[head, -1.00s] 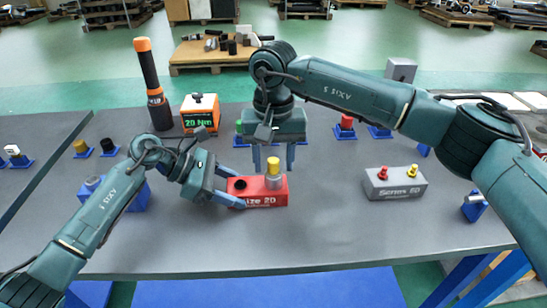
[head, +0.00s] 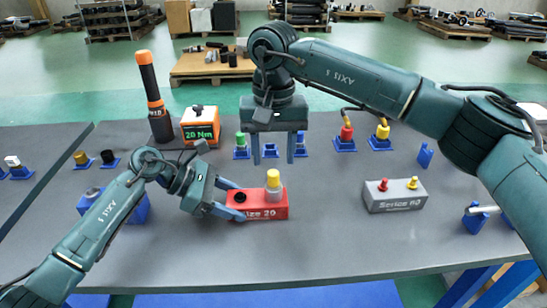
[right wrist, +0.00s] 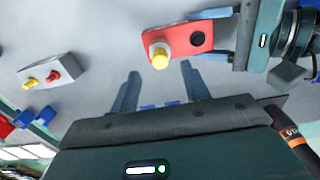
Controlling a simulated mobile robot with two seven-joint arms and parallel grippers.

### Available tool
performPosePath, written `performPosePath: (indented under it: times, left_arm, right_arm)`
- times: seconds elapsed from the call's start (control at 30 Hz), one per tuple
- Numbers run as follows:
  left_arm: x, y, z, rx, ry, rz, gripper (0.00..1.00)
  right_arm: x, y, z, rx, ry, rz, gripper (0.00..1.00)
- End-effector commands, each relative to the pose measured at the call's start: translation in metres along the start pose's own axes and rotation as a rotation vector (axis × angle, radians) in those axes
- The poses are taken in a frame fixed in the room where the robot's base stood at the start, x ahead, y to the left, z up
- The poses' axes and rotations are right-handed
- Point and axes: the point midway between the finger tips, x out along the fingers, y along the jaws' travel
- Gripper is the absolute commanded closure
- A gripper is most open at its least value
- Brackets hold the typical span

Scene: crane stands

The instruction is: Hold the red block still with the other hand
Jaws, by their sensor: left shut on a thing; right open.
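The red block (head: 262,212), with lettering on its front, stands on the grey table. It has a black round part (head: 240,197) on its left and a grey cylinder with a yellow top (head: 273,180) on its right. My left gripper (head: 241,203) is shut on the block's left end, one finger behind and one in front. My right gripper (head: 273,160) is open and empty, pointing down behind the yellow top. In the right wrist view, the red block (right wrist: 188,38) and yellow top (right wrist: 160,56) lie beyond my right gripper's spread fingers (right wrist: 160,68).
A grey block (head: 394,197) with red and yellow plugs stands to the right. Blue holders with green, red (head: 346,132) and yellow pieces line the back. An orange box (head: 200,125) and a black tool (head: 153,98) stand back left. The table front is clear.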

Motion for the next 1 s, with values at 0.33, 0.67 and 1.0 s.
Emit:
performPosePath:
  times: [0.33, 0.67, 1.0]
  left_arm:
    - [-0.001, 0.000, 0.001, 0.001, -0.002, 0.001, 0.77]
    - [-0.001, 0.000, 0.001, 0.001, -0.002, 0.001, 0.77]
    - [0.000, 0.000, 0.001, 0.001, -0.002, 0.001, 0.77]
  right_arm:
    - [-0.005, 0.000, 0.000, 0.000, 0.001, 0.000, 0.54]
    - [-0.066, -0.001, -0.001, 0.001, 0.004, 0.000, 0.54]
    - [-0.116, 0.000, 0.000, 0.000, 0.000, -0.001, 0.54]
